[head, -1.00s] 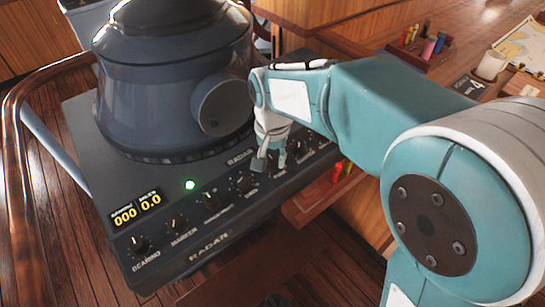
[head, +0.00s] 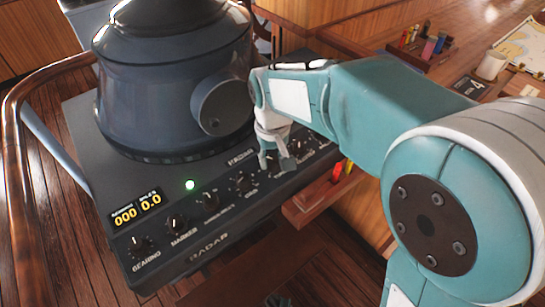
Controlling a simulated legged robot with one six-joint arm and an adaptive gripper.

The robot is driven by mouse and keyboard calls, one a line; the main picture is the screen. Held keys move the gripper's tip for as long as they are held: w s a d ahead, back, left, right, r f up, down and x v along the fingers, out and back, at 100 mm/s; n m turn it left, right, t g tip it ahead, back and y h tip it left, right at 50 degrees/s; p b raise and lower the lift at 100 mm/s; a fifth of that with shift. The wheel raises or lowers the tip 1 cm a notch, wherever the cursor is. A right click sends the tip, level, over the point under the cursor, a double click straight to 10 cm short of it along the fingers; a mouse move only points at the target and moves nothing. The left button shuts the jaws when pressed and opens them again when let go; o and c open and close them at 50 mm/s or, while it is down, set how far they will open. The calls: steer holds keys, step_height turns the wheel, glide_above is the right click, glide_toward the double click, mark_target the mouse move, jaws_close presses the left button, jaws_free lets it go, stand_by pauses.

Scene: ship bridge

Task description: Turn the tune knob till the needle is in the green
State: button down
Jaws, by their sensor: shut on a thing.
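The radar console's sloped front panel (head: 190,225) carries a row of black knobs, among them the bearing knob (head: 139,243), the marker knob (head: 177,222) and further knobs to the right. My gripper (head: 277,166) points down at the right half of this row and is shut on a knob there. The gripper covers most of that knob, and I cannot read its label. The needle and the green zone cannot be made out in the head view.
The blue-grey radar hood (head: 170,85) with a round side knob stands just left of my gripper. A lit green lamp (head: 190,185) and a digital display (head: 137,207) are on the panel. A curved wooden rail (head: 15,110) is at the left. A mug (head: 492,65) and a pen tray (head: 420,46) are at upper right.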

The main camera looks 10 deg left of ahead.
mark_target(271, 158)
steer(key=shift+f, duration=0.15)
steer(key=shift+c, duration=1.7)
jaws_free()
steer(key=shift+a, duration=0.1)
step_height(271, 158, up, 12)
steer(key=shift+w+a, duration=0.1)
